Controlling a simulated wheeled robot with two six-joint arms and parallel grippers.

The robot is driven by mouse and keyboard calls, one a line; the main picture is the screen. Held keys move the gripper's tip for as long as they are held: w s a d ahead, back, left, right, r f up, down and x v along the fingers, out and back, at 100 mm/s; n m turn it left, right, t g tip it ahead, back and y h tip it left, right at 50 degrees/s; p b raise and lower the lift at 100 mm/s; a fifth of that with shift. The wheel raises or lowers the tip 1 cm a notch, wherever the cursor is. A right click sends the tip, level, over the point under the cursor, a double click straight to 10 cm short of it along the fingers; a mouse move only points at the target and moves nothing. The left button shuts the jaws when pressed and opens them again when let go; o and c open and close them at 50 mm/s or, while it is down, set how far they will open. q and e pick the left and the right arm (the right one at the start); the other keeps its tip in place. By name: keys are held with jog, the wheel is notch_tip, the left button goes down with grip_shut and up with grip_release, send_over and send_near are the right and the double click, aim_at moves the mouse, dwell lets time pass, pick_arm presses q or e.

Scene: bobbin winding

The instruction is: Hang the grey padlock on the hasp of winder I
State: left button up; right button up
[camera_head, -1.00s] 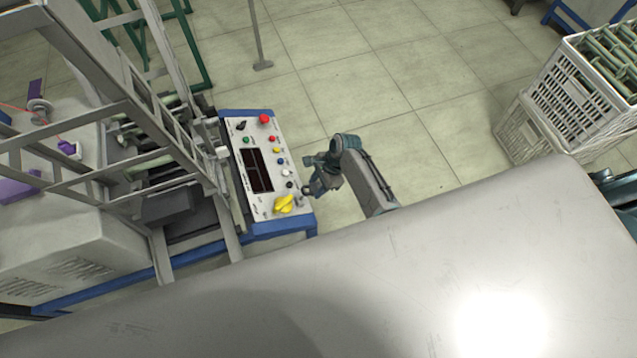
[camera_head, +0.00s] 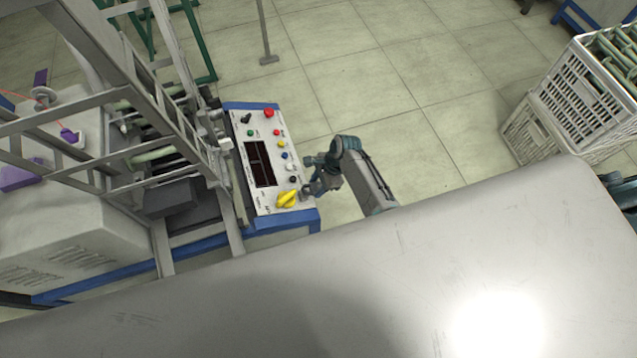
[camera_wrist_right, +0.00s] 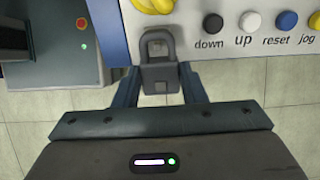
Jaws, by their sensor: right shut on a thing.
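The grey padlock (camera_wrist_right: 158,72) is between the fingers of my right gripper (camera_wrist_right: 159,88) in the right wrist view, its shackle pointing up toward the panel's lower edge. My right gripper is shut on it, and it also shows in the head view (camera_head: 308,190) at the panel's near right corner. The control panel (camera_head: 258,150) of the winder carries a yellow rotary handle (camera_head: 287,199), which shows at the top of the wrist view (camera_wrist_right: 152,5). I cannot make out the hasp clearly, nor whether the shackle touches it. My left gripper is not in view.
The winder frame (camera_head: 130,95) with its metal bars stands left of the panel. White crates (camera_head: 580,100) with green bobbins stand at the right. A large grey surface (camera_head: 380,270) fills the foreground.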

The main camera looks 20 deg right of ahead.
jog(key=shift+a+f, duration=0.15)
jog(key=shift+f, duration=0.1)
dwell(0.3)
jog(key=shift+b+x, duration=0.5)
jog(key=shift+x, duration=0.3)
jog(key=shift+d+f, duration=0.2)
jog(key=shift+d, duration=0.25)
dwell(0.6)
jog(key=o, duration=1.2)
jog(key=shift+c, duration=0.2)
jog(key=v, duration=1.1)
jog(key=shift+b, duration=0.3)
